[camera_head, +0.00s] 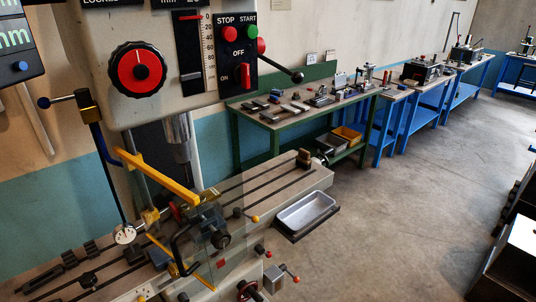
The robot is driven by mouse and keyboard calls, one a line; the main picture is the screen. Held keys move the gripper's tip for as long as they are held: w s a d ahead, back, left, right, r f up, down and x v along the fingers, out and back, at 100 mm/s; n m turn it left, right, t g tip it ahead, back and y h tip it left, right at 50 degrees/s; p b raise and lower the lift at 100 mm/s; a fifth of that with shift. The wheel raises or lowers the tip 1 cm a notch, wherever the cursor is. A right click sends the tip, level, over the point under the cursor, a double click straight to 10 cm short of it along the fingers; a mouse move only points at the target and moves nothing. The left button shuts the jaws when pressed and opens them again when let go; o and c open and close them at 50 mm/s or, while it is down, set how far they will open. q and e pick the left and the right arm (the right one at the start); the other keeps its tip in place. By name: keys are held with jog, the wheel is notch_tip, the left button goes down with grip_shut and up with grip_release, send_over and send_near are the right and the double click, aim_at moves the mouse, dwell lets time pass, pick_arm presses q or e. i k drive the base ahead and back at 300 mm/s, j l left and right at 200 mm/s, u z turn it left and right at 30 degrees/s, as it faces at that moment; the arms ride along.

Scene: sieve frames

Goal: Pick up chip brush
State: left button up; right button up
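I cannot make out a chip brush for certain in the head view. Small tools and parts lie on the green workbench (278,124) behind the machine, but they are too small to tell apart. A milling machine (140,62) fills the left side, with its slotted table (285,178) running from lower left to the middle. A clear guard (236,245) on a yellow bracket (160,178) stands over the table and partly hides what is behind it. Neither of my grippers shows in the view.
A grey metal tray (306,211) sits at the table's right side. Blue benches (428,112) with machines line the back wall. Dark box-like furniture (512,262) stands at the right edge. The concrete floor (400,210) between is clear.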

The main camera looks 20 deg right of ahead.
aim_at(303, 160)
jog(key=i+l+u, duration=0.2)
jog(key=l+u, duration=0.15)
jog(key=l, duration=0.3)
jog(key=i+l+u, duration=0.2)
jog(key=l, duration=0.15)
jog(key=l+u, duration=0.25)
jog(key=l, duration=0.8)
jog(key=i+l, duration=0.1)
jog(key=l, duration=1)
jog(key=i+l+u, duration=0.1)
jog(key=l, duration=1)
